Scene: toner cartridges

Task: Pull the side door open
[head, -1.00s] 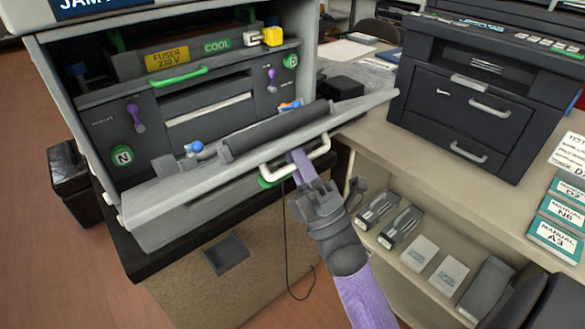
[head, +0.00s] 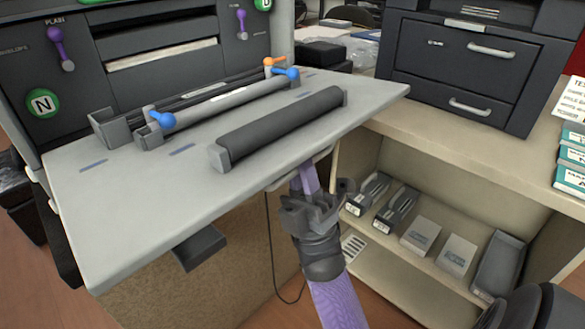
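The side door (head: 300,129) of the large printer is folded down and lies almost flat. Its inner face is up, with a dark roller (head: 280,127) and a transfer unit with blue and orange levers (head: 220,103) on it. My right gripper (head: 308,178) is at the door's outer edge, its purple fingertips reaching up under that edge. The white door handle (head: 285,181) is mostly hidden under the door, so whether the fingers close around it cannot be seen. My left gripper is not in view.
The printer's inner panel (head: 155,65) with purple levers and a green N knob (head: 42,103) stands behind the door. A smaller dark printer (head: 465,70) is on the counter at right. Shelves with boxes (head: 420,236) lie below it, close to my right arm.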

